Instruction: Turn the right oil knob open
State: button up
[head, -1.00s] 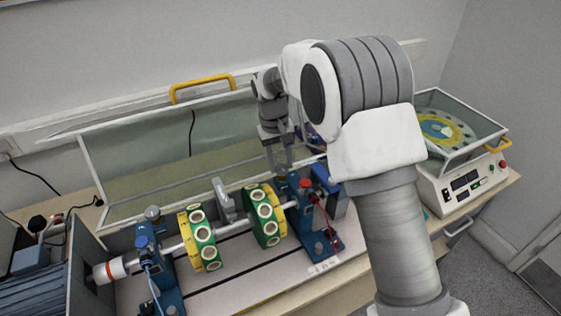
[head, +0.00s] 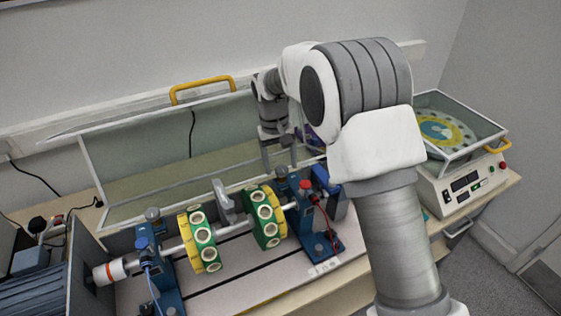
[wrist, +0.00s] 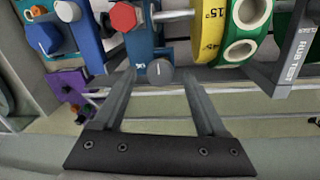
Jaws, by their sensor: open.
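The right oil knob is a small grey round cap with a pointer line, on top of the right blue bearing block (head: 318,238). It shows in the head view (head: 281,171) and in the wrist view (wrist: 160,72). My gripper (head: 280,162) is open and points down at this knob. In the wrist view the two fingers (wrist: 160,78) appear on either side of the knob with a gap on each side. I cannot tell how far the fingertips are above it. The left oil knob (head: 152,213) stands on the left blue block.
A red knob (wrist: 122,17) sits close beside the oil knob. Green and yellow discs (head: 262,218) are on the shaft to the left. A clear raised cover (head: 150,160) with a yellow handle (head: 203,88) stands behind. An instrument box (head: 470,188) is at right.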

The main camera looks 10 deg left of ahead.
notch_tip(320, 180, up, 17)
jog(key=a, duration=0.1)
jog(key=shift+s+a+r, duration=0.15)
jog(key=shift+s+a, duration=0.25)
